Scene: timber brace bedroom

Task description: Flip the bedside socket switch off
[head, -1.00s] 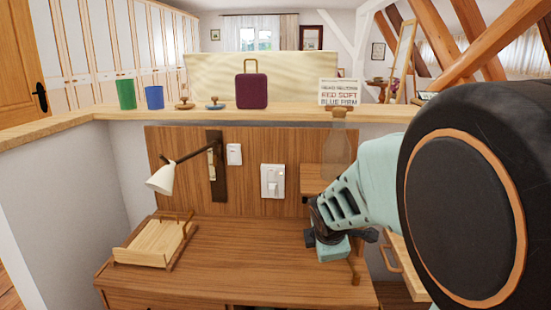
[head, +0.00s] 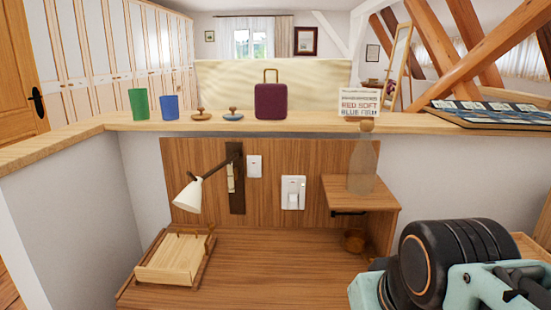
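A white wall plate with a rocker switch (head: 293,192) is on the wooden back panel in the head view, above the desk and right of the lamp. Its rocker is too small for me to tell its position surely. A smaller white plate (head: 254,166) is higher and to its left, beside the lamp's dark mount. My arm is folded at the lower right, well apart from both plates. My gripper's fingertips do not show.
A white-shaded wall lamp (head: 188,195) reaches out on the left above a wooden tray (head: 174,258). A small shelf (head: 375,193) with a clear bottle (head: 363,165) juts out right of the switch. The desk top (head: 270,262) below the switch is largely clear.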

